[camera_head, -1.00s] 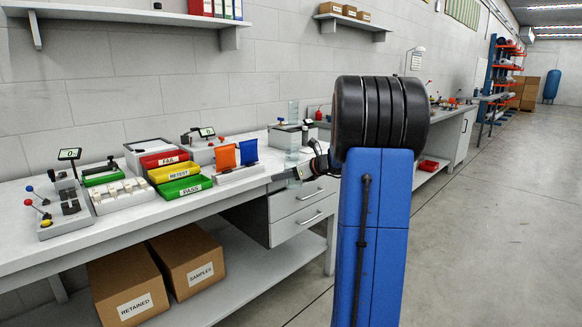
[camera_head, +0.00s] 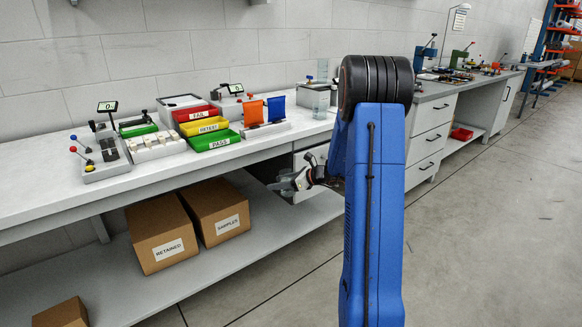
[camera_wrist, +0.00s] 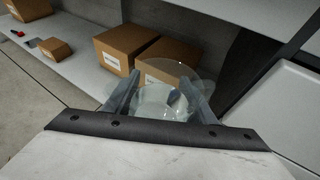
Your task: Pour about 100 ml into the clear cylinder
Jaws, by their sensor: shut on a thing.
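My gripper (camera_head: 287,186) is in front of the bench's drawers, below the bench top in the head view. In the wrist view its two fingers (camera_wrist: 160,98) are shut on a clear round glass vessel (camera_wrist: 158,78). Its rim and pale inside show; I cannot tell how much liquid it holds. In the head view the vessel is hard to make out. A clear upright cylinder (camera_head: 322,102) stands on the bench top near the front edge, left of my blue arm. A clear part also rises behind it; I cannot tell whether it is the same piece. My gripper is lower and apart from it.
Red, yellow and green trays (camera_head: 213,138), orange and blue flags (camera_head: 265,110) and small devices stand on the bench (camera_head: 50,190). Cardboard boxes (camera_head: 160,235) sit on the lower shelf. Drawers (camera_head: 425,145) are at the right. The floor at right is clear.

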